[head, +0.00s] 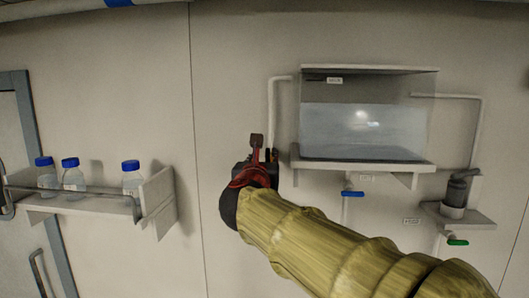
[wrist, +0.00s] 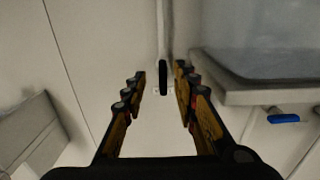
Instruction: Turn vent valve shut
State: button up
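A small dark handle (wrist: 163,77) on the thin white pipe left of the tank shows in the wrist view, seen almost edge-on. It appears between my fingertips; whether either finger touches it I cannot tell. My gripper (wrist: 159,73) is open, with a finger on each side of the handle. In the head view my gripper (head: 258,151) is in front of the wall, left of the tank shelf, and hides the handle and the lower pipe. A blue valve handle (head: 352,194) is under the tank; it also shows in the wrist view (wrist: 284,118). A green valve handle (head: 458,242) is lower right.
A water tank (head: 365,128) stands on a wall shelf (head: 300,160), close to the right of my gripper. A pump (head: 455,190) sits on a small right shelf. Blue-capped bottles (head: 73,180) stand on a left rack (head: 160,205).

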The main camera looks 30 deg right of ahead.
aim_at(268, 151)
jog(key=shift+p+x, duration=0.6)
jog(key=shift+x, duration=3.25)
jog(key=shift+s+d, duration=0.1)
jog(key=shift+s, duration=0.05)
jog(key=c, duration=0.3)
grip_shut()
